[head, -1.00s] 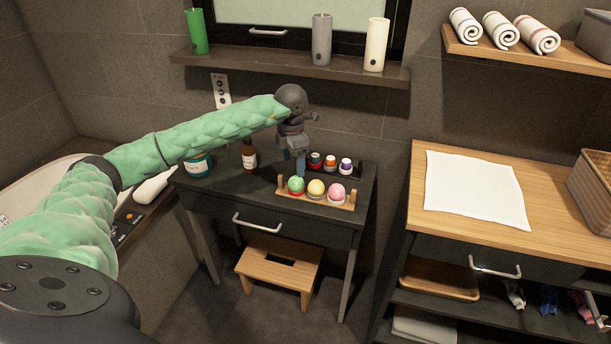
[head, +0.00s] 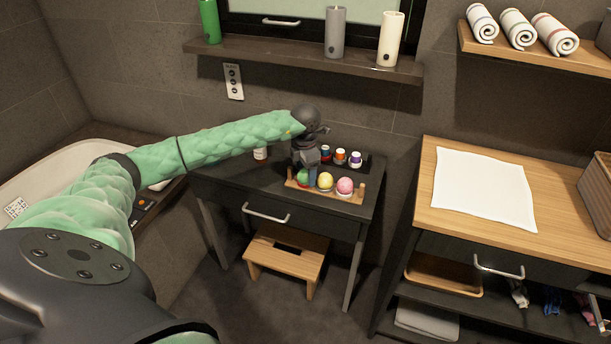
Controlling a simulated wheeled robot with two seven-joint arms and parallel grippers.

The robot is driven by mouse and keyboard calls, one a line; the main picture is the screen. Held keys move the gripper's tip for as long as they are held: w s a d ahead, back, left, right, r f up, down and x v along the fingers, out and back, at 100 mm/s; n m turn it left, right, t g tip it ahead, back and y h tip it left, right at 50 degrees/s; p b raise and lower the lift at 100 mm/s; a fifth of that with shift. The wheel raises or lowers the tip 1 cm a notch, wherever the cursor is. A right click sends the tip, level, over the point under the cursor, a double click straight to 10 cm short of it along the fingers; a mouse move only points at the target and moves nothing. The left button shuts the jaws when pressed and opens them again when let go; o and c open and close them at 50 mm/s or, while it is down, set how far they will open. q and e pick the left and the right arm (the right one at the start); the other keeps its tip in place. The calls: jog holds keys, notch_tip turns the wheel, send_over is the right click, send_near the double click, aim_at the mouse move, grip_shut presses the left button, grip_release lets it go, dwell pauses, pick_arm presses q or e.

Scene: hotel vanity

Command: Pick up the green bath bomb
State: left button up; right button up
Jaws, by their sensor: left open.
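The green bath bomb (head: 303,177) sits at the left end of a small wooden rack (head: 327,193) on the dark vanity table. A yellow bath bomb (head: 325,181) and a pink bath bomb (head: 344,186) sit to its right in the same rack. My left gripper (head: 310,177) points down at the green bath bomb, with its jaws open. It partly hides the green bath bomb, and I cannot tell whether the fingers touch it. My right gripper is not in view.
Several small bottles (head: 340,156) stand in a dark holder behind the rack. A shelf (head: 300,61) with candles is above. A wooden counter (head: 431,205) stands at the right.

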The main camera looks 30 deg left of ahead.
pick_arm(q)
jog(key=c, duration=1.1)
jog(key=shift+r, duration=0.1)
